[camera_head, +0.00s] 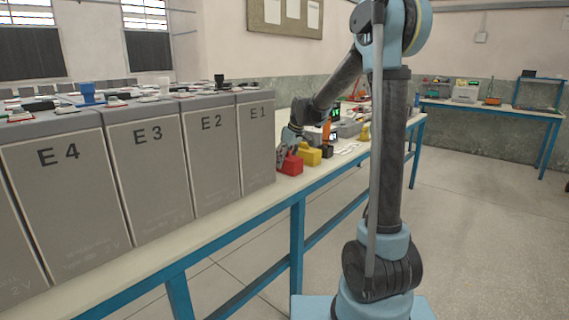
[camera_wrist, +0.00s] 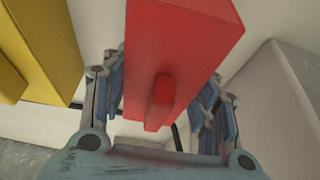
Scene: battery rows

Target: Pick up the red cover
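The red cover (camera_head: 291,164) is a small block on the bench, just right of the battery marked E 1. In the wrist view the red cover (camera_wrist: 180,45) fills the middle, with a raised grip (camera_wrist: 161,103) facing the camera. My gripper (camera_head: 287,152) is down at the red cover in the head view, its tips partly hidden. In the wrist view the fingers of my gripper (camera_wrist: 163,88) stand spread, one on each side of the cover. Whether both fingers touch it cannot be told. The cover appears to be at bench level.
A yellow block (camera_head: 310,155) sits close beside the red cover; it also shows at the left of the wrist view (camera_wrist: 45,45). The grey batteries (camera_head: 213,155) stand in a row on the bench (camera_head: 240,215). Dark and grey items lie farther along the bench.

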